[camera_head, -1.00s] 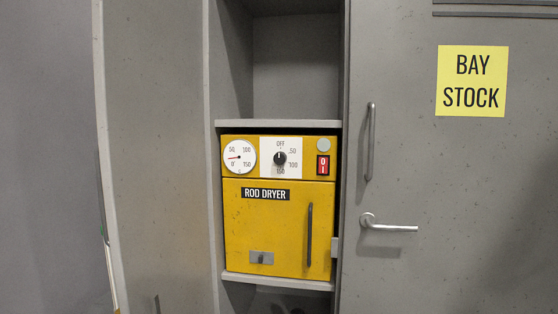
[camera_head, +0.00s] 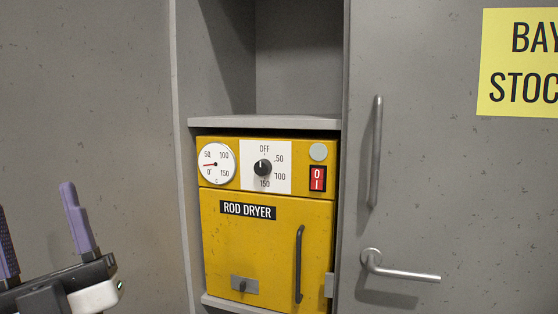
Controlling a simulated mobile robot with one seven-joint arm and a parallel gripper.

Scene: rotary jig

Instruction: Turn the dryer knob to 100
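The yellow rod dryer (camera_head: 222,256) sits in a grey cabinet bay with its door shut. Its black knob (camera_head: 262,167) is on a white dial plate marked OFF, 50, 100 and 150. The knob's white pointer mark appears to face up, towards OFF. A round gauge (camera_head: 217,163) left of the knob has its red needle near the low end. My gripper (camera_head: 40,232) is at the lower left, its two purple fingers spread apart with nothing between them. It is well to the left of the knob and touches nothing.
A red switch (camera_head: 318,178) and a round grey button (camera_head: 318,151) are right of the knob. The dryer door has a dark handle (camera_head: 298,263). A grey shelf (camera_head: 265,122) lies above the dryer. The cabinet door's lever handle (camera_head: 400,273) sticks out at the right.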

